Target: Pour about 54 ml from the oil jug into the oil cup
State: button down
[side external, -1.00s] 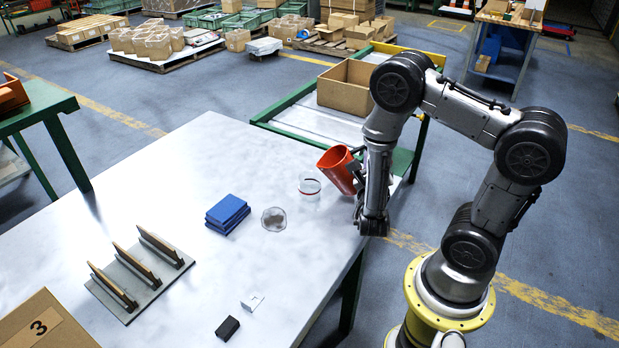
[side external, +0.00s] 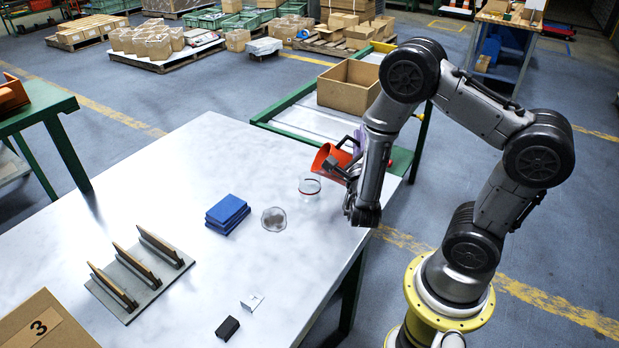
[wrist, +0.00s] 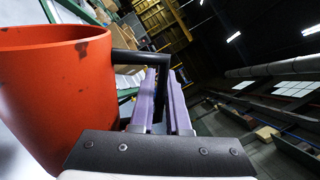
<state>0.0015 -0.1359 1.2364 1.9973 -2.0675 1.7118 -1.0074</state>
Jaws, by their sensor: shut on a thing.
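The orange-red oil jug (side external: 326,157) is tipped well over, its mouth turned left and down above the clear oil cup (side external: 309,190). I cannot make out a stream or the level in the cup. My gripper (side external: 357,142) is shut on the jug's dark handle, to the right of the cup. In the wrist view the jug (wrist: 60,90) fills the left side, and the purple fingers of my gripper (wrist: 162,98) close around its black handle (wrist: 148,58).
A clear round dish (side external: 274,219) and a stack of blue pads (side external: 228,213) stand left of the cup. A slotted rack (side external: 140,272), a black block (side external: 227,328) and a small white bracket (side external: 252,302) are farther off. A cardboard box (side external: 348,88) sits behind the jug.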

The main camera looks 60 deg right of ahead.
jog(key=shift+w+a+r+n+t, duration=0.35)
jog(key=shift+w+r+n, duration=0.15)
jog(key=shift+r+n, duration=0.35)
jog(key=shift+w+a+r+n+t, duration=0.3)
jog(key=shift+w+r+n, duration=0.3)
jog(key=shift+n, duration=0.35)
dwell(1.0)
jog(key=shift+w+a+r+n+t, duration=0.15)
jog(key=shift+w+a+r+n, duration=0.25)
jog(key=shift+n, duration=0.25)
jog(key=shift+w+a+r+n+t, duration=0.1)
jog(key=shift+w+a+r+n, duration=0.25)
jog(key=shift+n, duration=0.3)
dwell(1.3)
jog(key=s+d+f+m, duration=0.1)
jog(key=s+f+m+g, duration=0.1)
jog(key=m, duration=0.1)
jog(key=shift+s+d, duration=0.15)
jog(key=shift+d, duration=0.25)
jog(key=shift+f+m, duration=0.15)
jog(key=shift+m, duration=0.25)
